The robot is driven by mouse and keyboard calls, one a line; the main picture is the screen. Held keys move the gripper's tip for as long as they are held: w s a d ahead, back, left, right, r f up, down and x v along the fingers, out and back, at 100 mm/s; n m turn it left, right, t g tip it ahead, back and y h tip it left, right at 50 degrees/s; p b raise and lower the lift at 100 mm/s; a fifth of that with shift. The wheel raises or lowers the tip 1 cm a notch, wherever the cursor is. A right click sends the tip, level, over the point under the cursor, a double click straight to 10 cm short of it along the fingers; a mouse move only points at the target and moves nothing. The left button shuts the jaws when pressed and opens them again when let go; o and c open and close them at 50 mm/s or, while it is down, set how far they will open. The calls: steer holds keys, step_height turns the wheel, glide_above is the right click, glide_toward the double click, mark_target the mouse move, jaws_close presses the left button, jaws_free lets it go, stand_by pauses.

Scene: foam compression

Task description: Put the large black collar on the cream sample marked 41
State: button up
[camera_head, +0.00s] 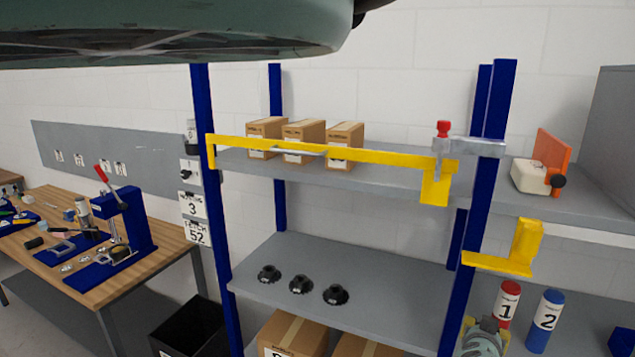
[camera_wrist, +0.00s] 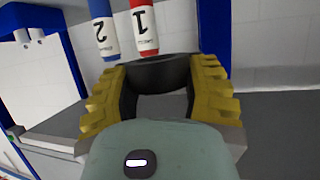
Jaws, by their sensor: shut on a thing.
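My gripper (camera_wrist: 158,78) shows in the wrist view, its two yellow ribbed fingers shut on a dark ring-shaped piece, the black collar (camera_wrist: 157,70). The collar spans the space between the fingers, and its far side is partly hidden. In the head view, a pale green part of my arm shows at the lower right, beside the bottles; the fingertips are not clear there. Three small black flanged pieces (camera_head: 300,284) stand in a row on the middle shelf. I cannot make out a cream sample marked 41 in either view.
A red bottle marked 1 (camera_head: 506,302) and a blue bottle marked 2 (camera_head: 545,320) stand at the lower right. A yellow bar (camera_head: 380,157) crosses the upper shelf's front. Blue posts (camera_head: 490,150) flank the shelves. A wooden bench (camera_head: 150,255) with a blue press (camera_head: 125,222) is at left.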

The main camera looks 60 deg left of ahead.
steer(key=s+d+r+m+h, duration=0.2)
steer(key=d, duration=0.8)
steer(key=s+d+r+m+h, duration=0.2)
steer(key=d, duration=0.7)
steer(key=s+d+r, duration=0.6)
steer(key=r, duration=0.3)
steer(key=shift+s+d+r+t+h, duration=0.3)
steer(key=shift+s+r+t, duration=0.05)
steer(key=shift+r+t, duration=0.05)
steer(key=shift+w+d+r, duration=0.1)
steer(key=shift+w+d, duration=0.05)
steer(key=shift+d, duration=0.25)
